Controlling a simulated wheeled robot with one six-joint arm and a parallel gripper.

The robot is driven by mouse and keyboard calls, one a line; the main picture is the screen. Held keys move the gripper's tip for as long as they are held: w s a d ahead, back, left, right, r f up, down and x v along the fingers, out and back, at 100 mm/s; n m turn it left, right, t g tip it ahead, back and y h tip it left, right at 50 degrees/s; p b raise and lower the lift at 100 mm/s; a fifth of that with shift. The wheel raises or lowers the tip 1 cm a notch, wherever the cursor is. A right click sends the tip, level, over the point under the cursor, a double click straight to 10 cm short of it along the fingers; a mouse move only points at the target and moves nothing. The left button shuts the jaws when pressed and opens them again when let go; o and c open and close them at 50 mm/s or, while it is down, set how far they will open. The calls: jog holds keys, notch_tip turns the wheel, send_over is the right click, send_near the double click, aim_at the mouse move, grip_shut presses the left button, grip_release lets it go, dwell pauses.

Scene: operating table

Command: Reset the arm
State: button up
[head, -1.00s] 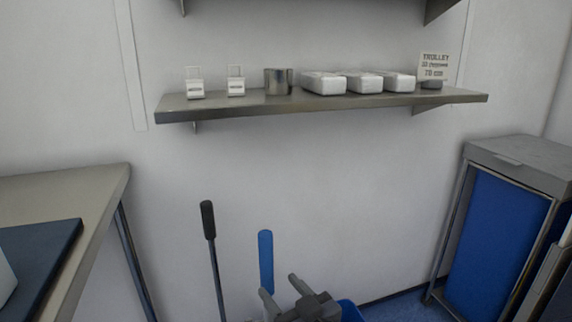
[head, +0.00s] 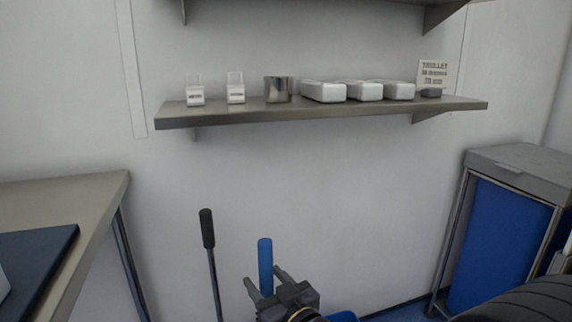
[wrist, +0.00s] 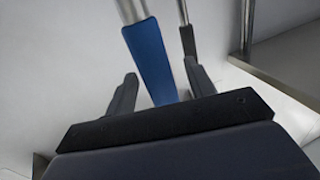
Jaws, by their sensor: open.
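My gripper (head: 265,282) shows at the bottom middle of the head view, low in front of the wall. Its two dark fingers are apart, with nothing held between them. In the wrist view my gripper (wrist: 158,88) is also open. A blue handle (head: 265,266) stands upright behind the gripper in the head view; in the wrist view the blue handle (wrist: 150,60) shows beyond and between the fingers. I cannot tell how far it is from them. A black-gripped handle (head: 207,230) on a thin pole stands to the left.
A steel wall shelf (head: 320,112) holds two small white holders, a metal cup (head: 278,89), white boxes (head: 323,91) and a sign (head: 433,73). A steel table (head: 100,200) stands left, a blue-sided cart (head: 500,240) right.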

aim_at(270, 251)
jog(key=p+v, duration=0.3)
jog(key=v, duration=0.8)
jog(key=b+x, duration=0.1)
jog(key=x, duration=0.4)
jog(key=b+x, duration=0.2)
jog(key=x, duration=0.3)
jog(key=shift+w+a+f, duration=0.2)
jog(key=shift+w, duration=0.1)
jog(key=shift+w+a+r+p, duration=0.1)
jog(key=shift+w+r+p, duration=0.1)
jog(key=shift+r+p, duration=0.75)
notch_tip(270, 251, up, 7)
jog(key=p, duration=0.7)
jog(key=shift+p, duration=0.35)
